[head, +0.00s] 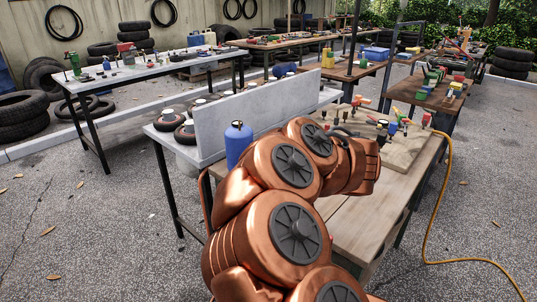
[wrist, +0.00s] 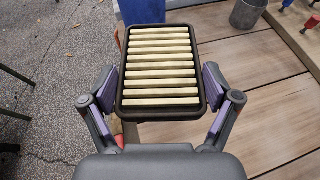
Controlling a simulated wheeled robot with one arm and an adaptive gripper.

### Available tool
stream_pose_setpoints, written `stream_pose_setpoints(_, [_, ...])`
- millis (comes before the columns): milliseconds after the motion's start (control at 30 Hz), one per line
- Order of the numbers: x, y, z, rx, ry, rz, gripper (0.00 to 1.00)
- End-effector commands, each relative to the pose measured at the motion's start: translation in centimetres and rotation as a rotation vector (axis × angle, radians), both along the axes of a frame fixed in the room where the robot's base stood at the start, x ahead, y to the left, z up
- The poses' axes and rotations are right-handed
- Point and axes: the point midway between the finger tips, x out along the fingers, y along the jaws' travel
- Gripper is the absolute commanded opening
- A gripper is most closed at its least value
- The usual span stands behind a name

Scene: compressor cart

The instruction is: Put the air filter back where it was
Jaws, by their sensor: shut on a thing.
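The air filter (wrist: 160,70), a dark rectangular frame with cream pleats, fills the middle of the wrist view. My gripper (wrist: 162,103) is shut on it, with one purple-padded finger against each long side near its close end. The filter is held above the edge of a wooden plank bench (wrist: 262,100). A blue tank (wrist: 140,12) shows just behind the filter's far end. In the head view the blue tank (head: 238,144) stands left of my copper arm. My arm hides the gripper and the filter there. I cannot tell where the filter's seat is.
A grey metal bucket (wrist: 247,14) stands on the bench. A board (head: 392,147) with several small tools lies at the bench's far part. A grey upright panel (head: 258,112) stands behind the tank. A yellow hose (head: 437,200) hangs off the right side to the ground.

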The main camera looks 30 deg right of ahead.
Motion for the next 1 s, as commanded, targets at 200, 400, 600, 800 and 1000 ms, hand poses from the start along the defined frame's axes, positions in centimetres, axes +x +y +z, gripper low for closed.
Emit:
stream_pose_setpoints(200, [-1.3, -3.3, 0.4, 0.001, -0.001, 0.046, 0.44])
stream_pose_setpoints(400, [-2.6, -6.1, 0.9, 0.000, -0.001, 0.100, 0.44])
stream_pose_setpoints(600, [-4.1, -9.3, 1.3, 0.002, -0.004, 0.156, 0.44])
stream_pose_setpoints(800, [-5.1, -11.7, 1.7, -0.001, -0.001, 0.202, 0.44])
stream_pose_setpoints(1000, [-5.9, -13.4, 1.9, 0.001, -0.002, 0.235, 0.44])
